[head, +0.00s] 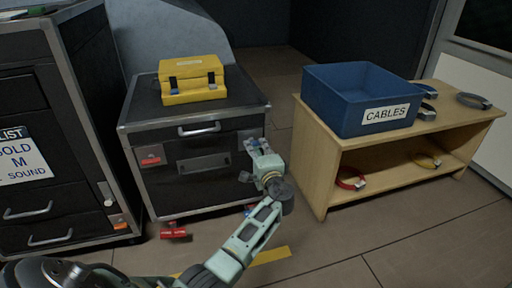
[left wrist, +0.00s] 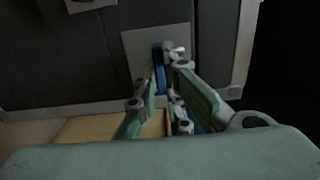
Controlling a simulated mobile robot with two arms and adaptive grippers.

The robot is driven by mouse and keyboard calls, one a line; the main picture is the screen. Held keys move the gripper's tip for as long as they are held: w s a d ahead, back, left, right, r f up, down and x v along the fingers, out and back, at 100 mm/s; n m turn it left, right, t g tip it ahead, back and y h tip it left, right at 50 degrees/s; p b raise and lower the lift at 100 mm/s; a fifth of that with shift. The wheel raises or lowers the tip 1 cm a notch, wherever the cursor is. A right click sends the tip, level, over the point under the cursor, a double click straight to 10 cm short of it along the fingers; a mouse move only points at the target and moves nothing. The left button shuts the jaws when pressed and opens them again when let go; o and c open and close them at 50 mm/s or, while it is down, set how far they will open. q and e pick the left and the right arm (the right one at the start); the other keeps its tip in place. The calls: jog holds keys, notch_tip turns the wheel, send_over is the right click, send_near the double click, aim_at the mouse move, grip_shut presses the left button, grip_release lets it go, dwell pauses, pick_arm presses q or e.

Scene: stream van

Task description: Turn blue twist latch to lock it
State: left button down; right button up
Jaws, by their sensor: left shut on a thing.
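The blue twist latch (left wrist: 159,66) shows in the left wrist view as a narrow upright blue handle on a grey plate (left wrist: 139,48) on the dark cabinet front. My left gripper (left wrist: 166,88) is shut on it, with the fingertips at the plate. In the head view my left gripper (head: 258,150) is at the right side of the front of the black cabinet (head: 163,193) and hides most of the latch. I cannot tell the latch's exact angle from the head view. My right gripper is not in view.
A yellow case (head: 193,80) stands on the cabinet. A red latch (head: 151,156) is at its front left, and a red tag (head: 173,232) is low in front. A wooden shelf (head: 322,160) with a blue cables bin (head: 345,105) stands right. Another dark cabinet (head: 90,100) is left.

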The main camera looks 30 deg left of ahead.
pick_arm(q)
jog(key=c, duration=1.9)
grip_release()
jog(key=shift+o, duration=0.2)
jog(key=v, duration=1.2)
